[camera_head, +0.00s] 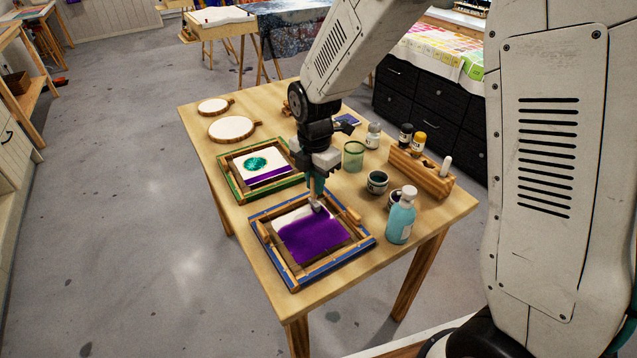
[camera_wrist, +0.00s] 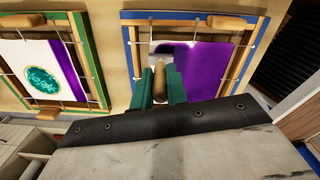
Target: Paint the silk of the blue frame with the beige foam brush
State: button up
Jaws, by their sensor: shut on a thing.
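The blue frame (camera_head: 321,273) lies flat near the front of the wooden table. Its silk (camera_head: 308,238) is mostly purple, with a white part left along the far side and far left corner. My gripper (camera_head: 317,190) is over the far right part of this silk, pointing down. In the wrist view my gripper (camera_wrist: 160,85) is shut on the wooden handle of the foam brush (camera_wrist: 157,75). The brush head (camera_head: 317,207) is at the silk, near the border of purple and white; I cannot tell whether it touches. It looks pale in the wrist view.
A green frame (camera_head: 235,188) with a teal circle and purple band lies beyond the blue frame. A blue bottle (camera_head: 401,217), a dark jar (camera_head: 377,183), a green glass (camera_head: 353,156) and a wooden holder (camera_head: 420,174) stand close on the right. Round hoops (camera_head: 231,129) lie at the far left.

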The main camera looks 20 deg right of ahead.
jog(key=shift+s+a, duration=0.5)
jog(key=shift+a, duration=1.05)
jog(key=shift+s+a, duration=0.45)
jog(key=shift+a, duration=1.15)
jog(key=shift+s+a, duration=0.5)
jog(key=shift+a, duration=1.05)
jog(key=shift+r, duration=2.85)
